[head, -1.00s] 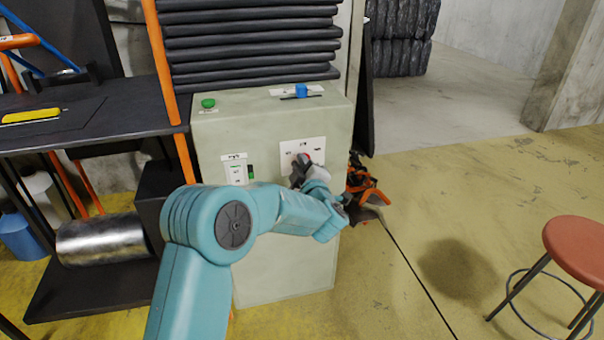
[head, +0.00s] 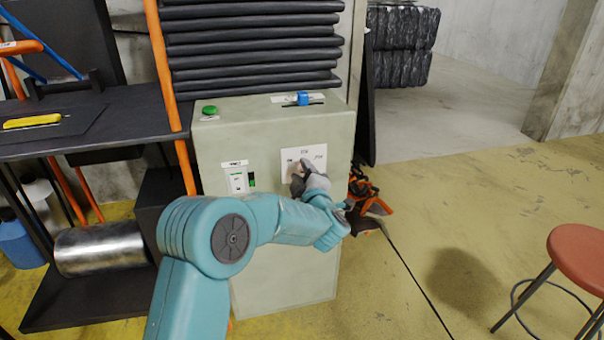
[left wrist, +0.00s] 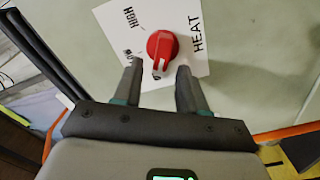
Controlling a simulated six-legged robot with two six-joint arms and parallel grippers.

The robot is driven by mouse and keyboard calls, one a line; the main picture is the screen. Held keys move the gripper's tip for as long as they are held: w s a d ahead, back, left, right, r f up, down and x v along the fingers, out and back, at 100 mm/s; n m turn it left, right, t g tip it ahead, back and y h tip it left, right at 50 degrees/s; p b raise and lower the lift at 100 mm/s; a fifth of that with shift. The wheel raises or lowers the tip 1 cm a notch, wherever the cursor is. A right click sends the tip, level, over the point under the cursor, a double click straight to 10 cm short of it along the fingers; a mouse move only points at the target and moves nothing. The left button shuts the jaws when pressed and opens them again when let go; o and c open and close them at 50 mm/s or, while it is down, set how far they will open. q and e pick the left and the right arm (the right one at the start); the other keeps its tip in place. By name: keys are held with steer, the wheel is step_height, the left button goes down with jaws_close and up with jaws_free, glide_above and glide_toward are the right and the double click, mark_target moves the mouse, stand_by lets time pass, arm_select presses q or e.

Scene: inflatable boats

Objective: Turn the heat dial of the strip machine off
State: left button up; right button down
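The strip machine (head: 285,265) is a pale grey-green cabinet with a white heat plate (head: 318,153) on its front. The left wrist view shows the plate (left wrist: 182,16) marked HEAT and HIGH, with another small mark at the left. The red heat dial (left wrist: 162,44) has a raised bar, its pale tip toward my gripper, by a partly hidden mark. My left gripper (left wrist: 158,73) is open, one finger on each side of the bar's lower end; I cannot tell whether they touch it. In the head view my left gripper (head: 300,168) covers the dial. My right gripper is out of view.
The machine carries a green button (head: 209,110), a blue slider (head: 302,98) and a switch plate (head: 237,180). A dark bench (head: 95,125) stands left. An orange-and-black object (head: 368,195) lies beside the machine. A red stool (head: 582,252) stands right, with open floor between.

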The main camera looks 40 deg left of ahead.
arm_select(q)
steer(key=p+v, duration=0.2)
steer(key=v, duration=1.4)
steer(key=shift+d, duration=0.15)
